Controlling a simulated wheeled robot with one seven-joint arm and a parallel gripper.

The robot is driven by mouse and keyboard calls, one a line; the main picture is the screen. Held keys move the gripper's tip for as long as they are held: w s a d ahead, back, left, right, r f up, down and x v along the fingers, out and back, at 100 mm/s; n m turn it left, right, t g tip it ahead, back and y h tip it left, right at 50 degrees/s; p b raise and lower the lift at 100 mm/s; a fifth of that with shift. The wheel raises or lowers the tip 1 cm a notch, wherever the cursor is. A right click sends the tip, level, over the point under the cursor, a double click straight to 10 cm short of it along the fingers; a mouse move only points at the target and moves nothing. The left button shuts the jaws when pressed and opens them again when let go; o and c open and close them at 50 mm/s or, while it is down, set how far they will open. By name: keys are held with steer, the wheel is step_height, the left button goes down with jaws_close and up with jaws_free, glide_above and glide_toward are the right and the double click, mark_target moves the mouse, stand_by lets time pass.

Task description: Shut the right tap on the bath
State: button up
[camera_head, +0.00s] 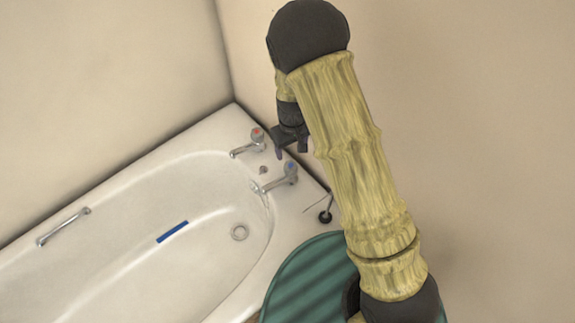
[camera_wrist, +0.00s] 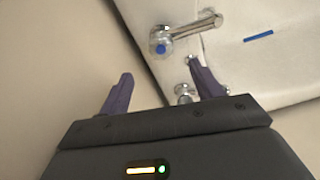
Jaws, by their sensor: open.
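The right tap (camera_head: 290,173) on the bath (camera_head: 215,140) is chrome with a blue-marked head, and its spout points left over the basin. A thin pale streak hangs below the spout, perhaps water. In the wrist view the right tap (camera_wrist: 160,45) shows just beyond my fingertips. My gripper (camera_head: 291,151) is open and empty, its two fingers pointing down above the tap end of the bath, near the blue head. In the wrist view my gripper (camera_wrist: 158,72) has its fingers spread either side of the blue head's line, apart from it.
The red-marked left tap (camera_head: 256,138) stands close by, nearer the corner. A small chrome fitting (camera_head: 263,170) sits between the taps. A green round surface (camera_head: 290,285) and a black-based thin rod (camera_head: 325,216) are near the bath's end. Walls rise behind.

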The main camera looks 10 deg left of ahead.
mark_target(290, 166)
step_height(290, 166, down, 11)
steer(key=shift+f+b, duration=0.15)
steer(key=shift+b, duration=0.15)
steer(key=c, duration=1)
steer(key=shift+o, duration=0.2)
steer(key=shift+a, duration=0.5)
steer(key=shift+d, duration=0.25)
